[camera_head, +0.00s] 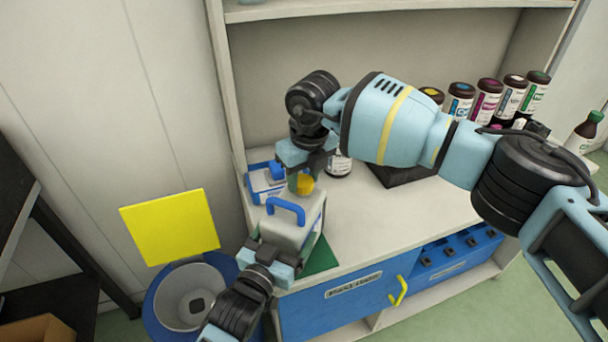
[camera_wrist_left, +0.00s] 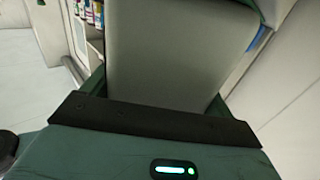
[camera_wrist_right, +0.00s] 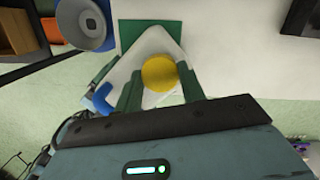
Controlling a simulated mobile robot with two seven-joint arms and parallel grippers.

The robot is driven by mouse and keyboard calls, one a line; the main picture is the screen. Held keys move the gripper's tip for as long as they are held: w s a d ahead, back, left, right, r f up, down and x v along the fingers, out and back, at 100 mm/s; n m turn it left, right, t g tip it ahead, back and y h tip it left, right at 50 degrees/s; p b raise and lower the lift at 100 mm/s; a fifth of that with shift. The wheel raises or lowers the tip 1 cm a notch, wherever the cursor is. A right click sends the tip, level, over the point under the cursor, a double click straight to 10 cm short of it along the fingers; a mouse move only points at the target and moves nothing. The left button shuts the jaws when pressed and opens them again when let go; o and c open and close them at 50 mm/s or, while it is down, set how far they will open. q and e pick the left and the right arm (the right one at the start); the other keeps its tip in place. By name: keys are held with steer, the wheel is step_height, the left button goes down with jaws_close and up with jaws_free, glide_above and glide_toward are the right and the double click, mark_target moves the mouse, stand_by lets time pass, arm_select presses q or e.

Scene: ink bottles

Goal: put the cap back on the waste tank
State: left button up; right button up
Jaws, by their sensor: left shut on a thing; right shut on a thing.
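The waste tank (camera_head: 312,222) is a pale grey container with a blue handle, on the front left of the counter. My left gripper (camera_head: 276,258) is shut on its lower side; the tank's wall (camera_wrist_left: 180,50) fills the space between the fingers in the left wrist view. My right gripper (camera_head: 303,168) points down over the tank, shut on the yellow cap (camera_head: 304,185). In the right wrist view the cap (camera_wrist_right: 160,73) sits between the fingers, over the tank's top. The tank's opening is hidden, and I cannot tell whether the cap touches it.
A green mat (camera_head: 320,259) lies under the tank. A blue-and-white item (camera_head: 262,182) stands behind it. Several ink bottles (camera_head: 487,98) stand at the back right, partly behind my right arm. A blue-rimmed bin (camera_head: 158,322) and a yellow panel (camera_head: 170,227) are at the left.

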steer(key=m, duration=0.4)
steer(key=shift+a+m+h, duration=0.1)
steer(key=shift+m+h, duration=0.2)
steer(key=shift+m, duration=0.1)
steer(key=m, duration=0.3)
steer(key=m+h, duration=0.1)
steer(key=m, duration=0.4)
steer(key=shift+a, duration=0.1)
steer(key=m, duration=0.3)
steer(key=shift+w+m+h, duration=0.1)
steer(key=shift+m+h, duration=0.2)
steer(key=m, duration=0.3)
steer(key=shift+m+g, duration=0.4)
steer(key=m, duration=0.3)
steer(key=shift+m+g, duration=0.3)
steer(key=shift+m, duration=0.1)
steer(key=m, duration=0.4)
steer(key=shift+w, duration=0.1)
steer(key=m+g, duration=0.1)
steer(key=m, duration=0.3)
steer(key=shift+m, duration=0.3)
